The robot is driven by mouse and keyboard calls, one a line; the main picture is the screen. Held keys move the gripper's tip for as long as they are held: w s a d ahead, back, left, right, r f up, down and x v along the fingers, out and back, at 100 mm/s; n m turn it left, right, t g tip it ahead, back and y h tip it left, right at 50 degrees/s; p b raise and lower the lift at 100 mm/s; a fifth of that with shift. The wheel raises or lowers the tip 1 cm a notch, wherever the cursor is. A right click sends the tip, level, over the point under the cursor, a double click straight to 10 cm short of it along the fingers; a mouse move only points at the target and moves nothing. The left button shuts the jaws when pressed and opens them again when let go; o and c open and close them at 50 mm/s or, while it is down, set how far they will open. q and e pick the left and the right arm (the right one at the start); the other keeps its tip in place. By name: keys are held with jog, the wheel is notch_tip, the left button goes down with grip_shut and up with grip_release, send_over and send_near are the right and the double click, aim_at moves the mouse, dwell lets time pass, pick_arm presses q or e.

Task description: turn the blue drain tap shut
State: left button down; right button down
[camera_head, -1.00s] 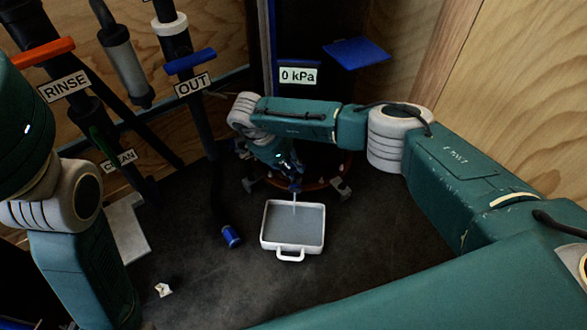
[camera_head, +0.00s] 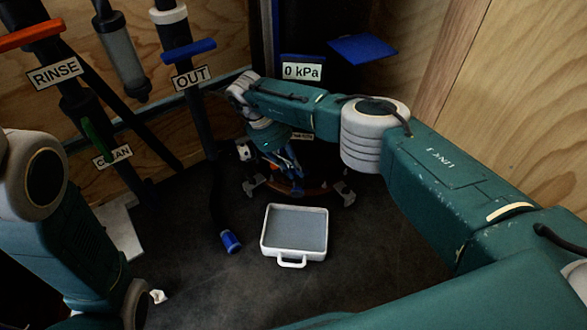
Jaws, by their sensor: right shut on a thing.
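The blue drain tap (camera_head: 291,158) is low at the back, above the far side of the white tray; it is small and mostly hidden by my right gripper. My right gripper (camera_head: 284,165) points down there and is shut on the tap. The handle's exact angle is too small to tell. No stream shows between the tap and the tray. The white tray (camera_head: 289,252) has a handle at its front and a grey surface inside. My left arm is at the left edge, its gripper out of view.
Pipes labelled RINSE (camera_head: 55,74), CLEAN and OUT (camera_head: 191,78) stand at the left, with orange, green and blue handles. A 0 kPa display (camera_head: 301,71) is behind. A blue-ended hose (camera_head: 231,241) lies left of the tray. The dark floor around the tray is mostly clear.

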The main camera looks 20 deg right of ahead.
dwell(0.3)
jog(key=c, duration=1.7)
grip_release()
jog(key=shift+o, duration=0.2)
jog(key=v, duration=1.2)
jog(key=shift+f, duration=0.1)
